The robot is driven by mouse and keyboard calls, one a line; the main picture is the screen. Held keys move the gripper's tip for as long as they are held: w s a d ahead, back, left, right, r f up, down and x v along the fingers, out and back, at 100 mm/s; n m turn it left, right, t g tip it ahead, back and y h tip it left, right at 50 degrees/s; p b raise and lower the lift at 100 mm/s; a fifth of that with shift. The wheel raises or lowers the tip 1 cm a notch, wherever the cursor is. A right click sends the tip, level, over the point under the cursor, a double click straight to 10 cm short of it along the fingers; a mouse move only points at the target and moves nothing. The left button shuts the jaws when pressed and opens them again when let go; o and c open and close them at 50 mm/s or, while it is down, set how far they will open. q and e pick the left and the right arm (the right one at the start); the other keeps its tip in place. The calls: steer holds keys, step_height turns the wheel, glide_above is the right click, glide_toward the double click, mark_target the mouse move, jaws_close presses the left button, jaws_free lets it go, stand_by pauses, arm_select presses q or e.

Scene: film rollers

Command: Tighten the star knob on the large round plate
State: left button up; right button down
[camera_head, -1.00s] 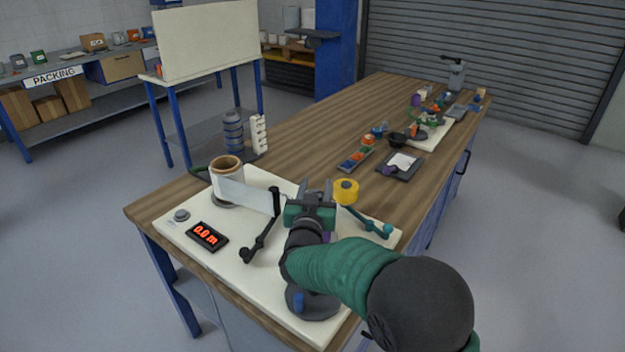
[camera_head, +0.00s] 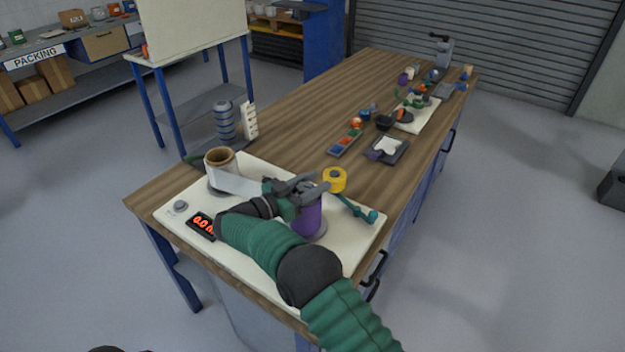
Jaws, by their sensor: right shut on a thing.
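The white board (camera_head: 345,255) lies at the near end of the wooden bench. A purple cylinder (camera_head: 308,218) stands upright on it, with the edge of a grey round plate (camera_head: 322,232) showing at its foot. My right gripper (camera_head: 308,186) is at the top of the purple cylinder, its fingers pointing right. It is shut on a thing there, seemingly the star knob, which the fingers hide. A roll (camera_head: 221,163) stands at the board's back left, with pale film (camera_head: 243,184) stretching from it toward my gripper. My left gripper is not in view.
A yellow roll (camera_head: 335,180) is close beyond my right fingertips. A green lever (camera_head: 357,209) lies to the right. My forearm partly covers the red display (camera_head: 203,224). A tray (camera_head: 387,150) and small parts stand farther back; bare bench top lies between.

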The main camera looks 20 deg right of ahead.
steer(key=shift+r+m+g, duration=0.2)
steer(key=shift+m+g, duration=0.2)
steer(key=shift+g, duration=0.2)
steer(key=c, duration=0.8)
jaws_free()
steer(key=shift+f, duration=0.1)
steer(key=shift+r, duration=0.45)
step_height(320, 180, up, 3)
steer(key=shift+s+a+f, duration=0.1)
steer(key=s+a, duration=0.1)
steer(key=s, duration=0.4)
steer(key=s+a, duration=0.2)
steer(key=s, duration=0.3)
steer(key=s+a+r, duration=0.1)
steer(key=s, duration=0.4)
steer(key=shift+a+r, duration=0.1)
steer(key=shift+a, duration=0.3)
